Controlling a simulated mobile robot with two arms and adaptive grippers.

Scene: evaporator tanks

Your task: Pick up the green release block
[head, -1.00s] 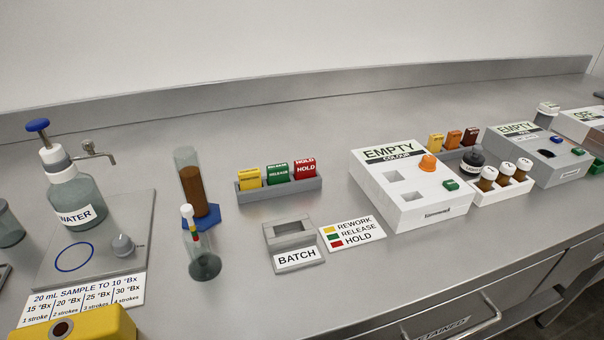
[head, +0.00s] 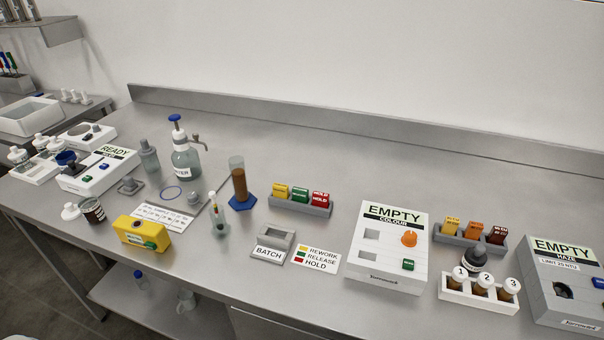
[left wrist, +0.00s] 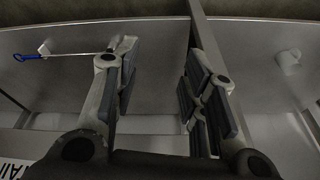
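The green release block (head: 300,195) stands in a grey rack (head: 298,208), between a yellow block (head: 280,191) on its left and a red hold block (head: 320,199) on its right. The grey batch holder (head: 275,243) in front of the rack looks empty. My left gripper (left wrist: 160,85) shows only in the left wrist view; its two fingers are wide apart with nothing between them. The release block does not show in that view. My right gripper is in no view.
A card reading rework, release, hold (head: 316,258) lies beside the batch holder. The colour meter (head: 391,250) stands to the right. A cylinder of brown liquid (head: 239,182) and a small flask (head: 218,217) stand left of the rack. A yellow box (head: 141,234) sits near the front edge.

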